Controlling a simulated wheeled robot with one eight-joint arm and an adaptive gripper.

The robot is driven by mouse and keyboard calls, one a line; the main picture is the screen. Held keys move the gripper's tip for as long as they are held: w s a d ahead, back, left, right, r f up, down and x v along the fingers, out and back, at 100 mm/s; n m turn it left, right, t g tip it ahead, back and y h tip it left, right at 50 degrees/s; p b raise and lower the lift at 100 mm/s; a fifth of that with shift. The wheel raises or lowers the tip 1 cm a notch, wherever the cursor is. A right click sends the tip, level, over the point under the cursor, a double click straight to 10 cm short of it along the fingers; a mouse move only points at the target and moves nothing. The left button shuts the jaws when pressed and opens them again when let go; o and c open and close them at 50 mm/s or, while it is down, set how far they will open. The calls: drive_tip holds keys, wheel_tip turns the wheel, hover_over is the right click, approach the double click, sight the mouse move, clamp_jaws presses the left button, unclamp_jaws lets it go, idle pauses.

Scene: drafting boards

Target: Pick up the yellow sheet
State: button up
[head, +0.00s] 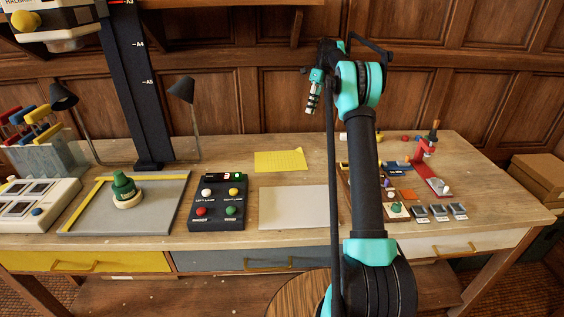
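The yellow sheet (280,161) lies flat on the wooden table in the head view, towards the back and left of my arm. Nothing covers it, and faint marks show along its edges. My arm rises in front of the table on the right. My gripper (313,98) seems to be the small teal and dark part at the arm's upper left, above the table and apart from the sheet. It is too small to see whether its fingers are open or shut.
A pale board (293,206) lies in front of the sheet. A dark button box (218,213) stands to the left, with a grey drawing board (79,217) farther left. A red stand (427,170) and small items crowd the right. Bare wood surrounds the sheet.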

drive_tip(key=x, duration=1.1)
drive_tip(key=shift+f, duration=0.2)
drive_tip(key=shift+s+x, duration=0.2)
drive_tip(key=shift+x, duration=1.15)
drive_tip(key=shift+s+x, duration=0.15)
drive_tip(key=shift+x, duration=1.15)
drive_tip(key=shift+r, duration=0.1)
drive_tip(key=shift+c, duration=0.2)
clamp_jaws()
drive_tip(key=shift+r, duration=0.1)
